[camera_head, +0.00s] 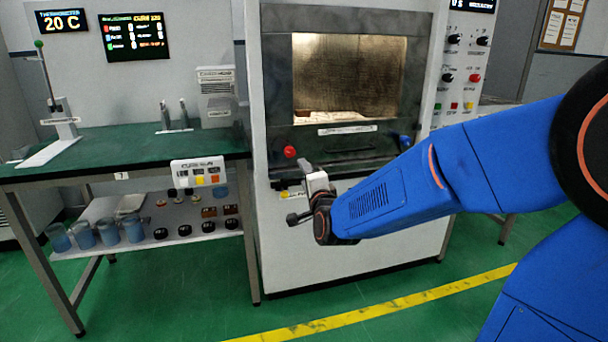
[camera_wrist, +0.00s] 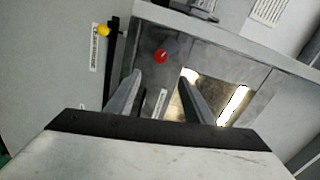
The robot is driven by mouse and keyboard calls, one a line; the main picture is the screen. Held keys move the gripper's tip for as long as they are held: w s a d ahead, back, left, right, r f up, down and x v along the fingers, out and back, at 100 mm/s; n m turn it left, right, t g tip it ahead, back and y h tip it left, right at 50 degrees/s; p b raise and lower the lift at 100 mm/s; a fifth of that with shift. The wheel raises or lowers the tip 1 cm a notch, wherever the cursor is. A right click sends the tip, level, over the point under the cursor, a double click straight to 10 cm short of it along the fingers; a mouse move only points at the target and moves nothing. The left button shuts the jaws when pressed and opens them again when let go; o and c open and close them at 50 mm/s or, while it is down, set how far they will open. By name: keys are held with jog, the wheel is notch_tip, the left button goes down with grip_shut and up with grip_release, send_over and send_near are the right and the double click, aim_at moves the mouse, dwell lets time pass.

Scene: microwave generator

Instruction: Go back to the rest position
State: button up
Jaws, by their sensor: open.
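My gripper (camera_head: 306,200) is in front of the lower part of the microwave generator (camera_head: 420,60), at the end of my blue arm. In the wrist view, the two fingers of my gripper (camera_wrist: 160,88) stand apart with nothing between them. A red knob (camera_head: 290,151) sits on the machine's front, just above and left of my gripper; a red knob also shows in the wrist view (camera_wrist: 161,56), beyond the fingertips. The lit chamber window (camera_head: 350,75) is above my gripper. Whether my gripper touches the machine cannot be told.
A green-topped workbench (camera_head: 110,148) stands at the left, close to the machine. Its lower shelf (camera_head: 185,232) holds blue cups and small dark items. A control panel (camera_head: 466,70) is on the machine's right. The green floor with a yellow line (camera_head: 390,306) is clear in front.

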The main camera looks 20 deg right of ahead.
jog(key=s+d+f+n+g, duration=0.2)
jog(key=s+f+n+g, duration=0.1)
jog(key=s, duration=0.9)
jog(key=s+d+f+n+g, duration=0.2)
jog(key=s+n+g, duration=0.3)
jog(key=s, duration=0.8)
jog(key=s+d+f+n+g, duration=0.3)
jog(key=s+f+n+g, duration=0.2)
jog(key=s+n, duration=0.3)
jog(key=s, duration=0.4)
jog(key=shift+s, duration=0.35)
jog(key=shift+f, duration=0.1)
jog(key=shift+c, duration=0.2)
